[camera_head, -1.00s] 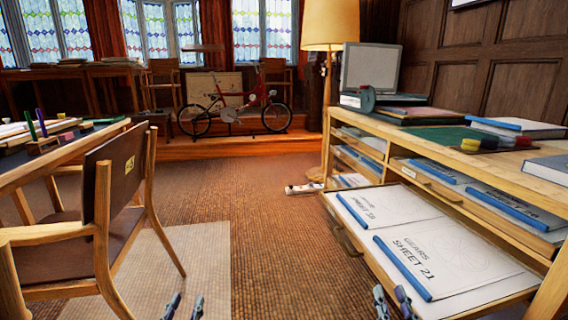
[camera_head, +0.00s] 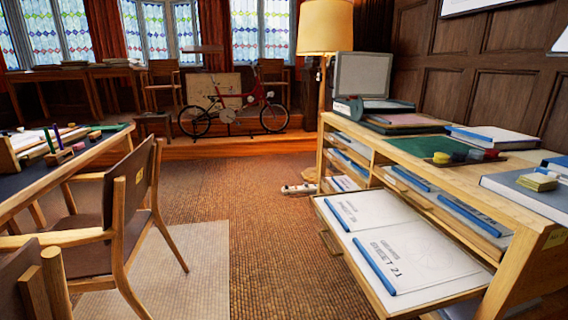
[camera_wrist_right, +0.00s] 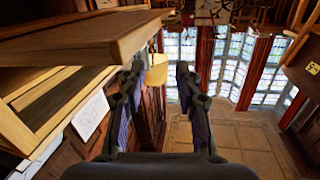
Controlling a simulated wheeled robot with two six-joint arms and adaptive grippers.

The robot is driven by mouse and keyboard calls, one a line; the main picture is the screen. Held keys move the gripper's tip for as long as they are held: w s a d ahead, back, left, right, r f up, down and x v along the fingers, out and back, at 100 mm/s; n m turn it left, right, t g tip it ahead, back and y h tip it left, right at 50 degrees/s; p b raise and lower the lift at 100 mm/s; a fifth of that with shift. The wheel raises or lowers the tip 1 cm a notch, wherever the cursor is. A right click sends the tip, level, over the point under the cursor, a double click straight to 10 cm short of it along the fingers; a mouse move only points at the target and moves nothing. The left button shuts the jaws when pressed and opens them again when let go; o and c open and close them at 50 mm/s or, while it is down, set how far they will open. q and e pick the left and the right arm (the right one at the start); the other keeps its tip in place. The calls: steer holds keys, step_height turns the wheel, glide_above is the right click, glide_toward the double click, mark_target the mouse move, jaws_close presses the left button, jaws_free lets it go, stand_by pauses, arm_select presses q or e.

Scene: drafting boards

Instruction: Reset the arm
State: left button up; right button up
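My right gripper (camera_wrist_right: 160,80) shows in the right wrist view. Its two dark fingers stand apart with nothing between them. The lamp and windows are far behind the gap. The underside and edge of a wooden piece of furniture (camera_wrist_right: 90,45) lie close on its left. My left gripper is out of frame, and neither gripper shows in the head view.
A wooden plan cabinet (camera_head: 460,165) at right has an open drawer (camera_head: 330,230) holding sheets. Chairs (camera_head: 125,210) and a desk (camera_head: 20,195) crowd the left. A floor lamp (camera_head: 325,28) and red bicycle (camera_head: 232,110) stand behind. Carpet (camera_head: 260,220) between is clear.

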arm_select(q)
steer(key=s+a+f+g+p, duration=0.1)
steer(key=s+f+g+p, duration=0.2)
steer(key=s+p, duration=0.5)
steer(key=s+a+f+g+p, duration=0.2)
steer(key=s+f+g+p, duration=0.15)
steer(key=p, duration=0.75)
arm_select(e)
steer(key=s+d+f+g, duration=0.2)
steer(key=s+f+g, duration=0.6)
steer(key=s+f, duration=0.15)
arm_select(q)
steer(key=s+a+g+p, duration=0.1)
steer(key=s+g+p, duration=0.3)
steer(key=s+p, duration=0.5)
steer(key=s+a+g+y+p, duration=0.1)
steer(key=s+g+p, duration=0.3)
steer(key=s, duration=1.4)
steer(key=p, duration=0.4)
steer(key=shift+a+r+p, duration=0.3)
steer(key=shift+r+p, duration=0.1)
arm_select(e)
steer(key=s+d+g, duration=0.2)
steer(key=s+g, duration=0.2)
steer(key=s, duration=1)
steer(key=s+d+n+g+h, duration=0.1)
steer(key=s+g, duration=0.3)
steer(key=s, duration=1)
steer(key=shift+s+d, duration=0.25)
steer(key=shift+d, duration=0.15)
